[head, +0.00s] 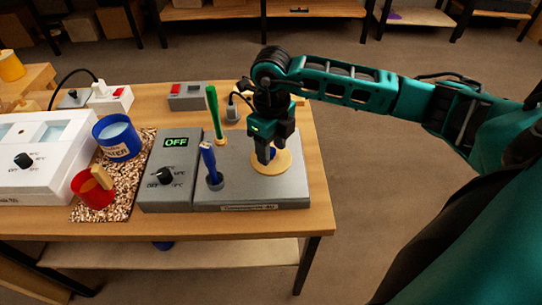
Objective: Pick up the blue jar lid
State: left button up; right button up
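A small blue piece (272,153), which may be the blue jar lid or its knob, shows at the fingers of my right gripper (270,153). It is over a round tan wooden disc (270,168) on the right part of the grey heater unit (236,188). My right gripper points down there from above, its arm coming in from the right. The fingers hide much of the blue piece, and I cannot tell whether they grip it. My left gripper is not in view.
A blue-handled tool (208,160) and a green-handled tool (213,110) stand upright left of the gripper. A blue labelled pot (117,138) and a red pot with a brush (93,188) stand on a speckled mat (123,190). The heater display reads OFF (176,142).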

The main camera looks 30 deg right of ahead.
grip_shut()
dwell(0.4)
